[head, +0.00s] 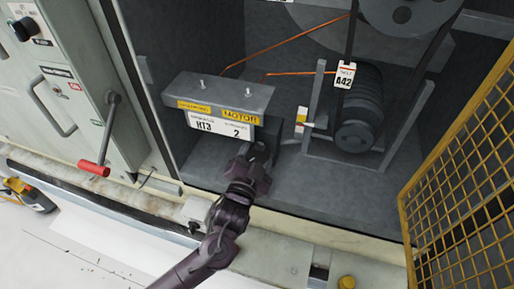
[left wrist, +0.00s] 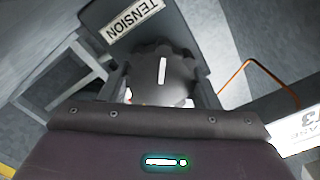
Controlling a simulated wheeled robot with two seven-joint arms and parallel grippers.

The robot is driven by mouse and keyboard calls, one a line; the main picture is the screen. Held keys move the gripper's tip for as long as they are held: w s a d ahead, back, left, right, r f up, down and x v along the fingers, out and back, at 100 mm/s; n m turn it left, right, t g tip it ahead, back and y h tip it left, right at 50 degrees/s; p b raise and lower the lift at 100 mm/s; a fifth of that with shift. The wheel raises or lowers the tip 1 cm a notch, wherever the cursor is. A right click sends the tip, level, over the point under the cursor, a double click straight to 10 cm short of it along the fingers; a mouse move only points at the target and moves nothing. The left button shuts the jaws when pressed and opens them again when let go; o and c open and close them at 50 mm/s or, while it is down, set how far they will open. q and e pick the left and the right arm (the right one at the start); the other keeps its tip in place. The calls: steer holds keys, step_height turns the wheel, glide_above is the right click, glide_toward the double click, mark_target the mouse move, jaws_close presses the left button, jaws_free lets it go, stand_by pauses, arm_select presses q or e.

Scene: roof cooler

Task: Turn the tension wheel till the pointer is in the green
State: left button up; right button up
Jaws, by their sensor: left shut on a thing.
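The tension wheel (left wrist: 165,72) is a dark grey scalloped knob with a white line on its face, below a white TENSION label (left wrist: 132,18) in the left wrist view. My left gripper (head: 258,153) reaches in from below in the head view, under the motor panel's right end. Its fingers are closed on opposite sides of the wheel, which the gripper mostly hides in the head view. A small white and yellow plate (head: 301,120) with a reddish mark stands right of it; its pointer and any green zone are too small to read. My right gripper is out of view.
The motor panel (head: 218,92) overhangs just above my left gripper. A belt and dark ribbed motor (head: 360,110) are to the right. A yellow mesh guard (head: 465,170) stands at the right edge. A red-handled lever (head: 95,168) is on the left door.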

mark_target(257, 158)
arm_select(q)
steer(key=m+p, duration=0.2)
steer(key=m, duration=0.2)
steer(key=shift+f+m, duration=0.1)
steer(key=shift+m, duration=0.2)
stand_by(0.3)
steer(key=o, duration=1)
steer(key=shift+d, duration=0.1)
steer(key=b+v, duration=0.2)
steer(key=v, duration=0.5)
steer(key=shift+f, duration=0.1)
steer(key=shift+s, duration=0.4)
